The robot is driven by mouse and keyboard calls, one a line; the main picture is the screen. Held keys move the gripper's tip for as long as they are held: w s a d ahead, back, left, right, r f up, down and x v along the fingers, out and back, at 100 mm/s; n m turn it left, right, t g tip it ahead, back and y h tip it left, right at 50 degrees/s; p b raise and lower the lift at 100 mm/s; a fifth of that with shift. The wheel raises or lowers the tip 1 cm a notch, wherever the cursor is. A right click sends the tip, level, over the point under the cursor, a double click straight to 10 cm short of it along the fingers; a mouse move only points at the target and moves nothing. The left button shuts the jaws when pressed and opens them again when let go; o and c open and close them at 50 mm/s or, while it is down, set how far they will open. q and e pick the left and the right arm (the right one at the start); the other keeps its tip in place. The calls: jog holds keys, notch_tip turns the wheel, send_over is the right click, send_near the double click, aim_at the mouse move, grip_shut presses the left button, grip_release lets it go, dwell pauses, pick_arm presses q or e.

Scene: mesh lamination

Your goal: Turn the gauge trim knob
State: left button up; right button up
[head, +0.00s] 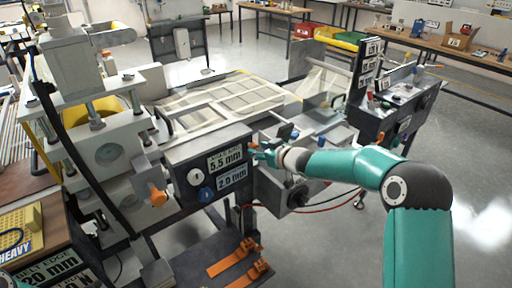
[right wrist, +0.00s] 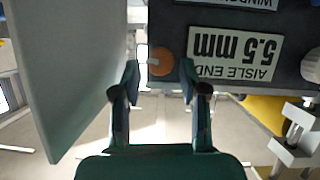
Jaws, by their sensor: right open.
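A dark gauge panel (head: 178,157) carries white plates reading 5.5 mm (head: 226,160) and 2.0 mm. In the right wrist view the panel is upside down, with the 5.5 mm plate (right wrist: 234,54). A round orange-brown knob (right wrist: 161,62) with a pale mark sits at the panel's end beside that plate. My right gripper (right wrist: 160,72) is open, its fingertips on either side of this knob; contact cannot be told. In the head view my right gripper (head: 260,153) is at the panel's right end and mostly hides the knob. My left gripper is not in view.
A white knob (head: 195,177) and a blue knob (head: 206,194) are on the panel's face. An orange knob (head: 157,196) is to the left. A grey plate (right wrist: 70,65) stands close beside my right gripper. Mesh (head: 232,95) lies behind the panel.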

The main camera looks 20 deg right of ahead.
aim_at(254, 148)
jog(key=shift+x, duration=1.3)
jog(key=shift+c, duration=0.3)
grip_shut()
jog(key=shift+f, duration=0.15)
jog(key=n+h+b, duration=0.1)
jog(key=b, duration=0.6)
jog(key=n+h+b, duration=0.1)
jog(key=n+b, duration=0.1)
jog(key=b, duration=0.6)
jog(key=shift+a+t, duration=0.2)
jog(key=shift+t, duration=0.2)
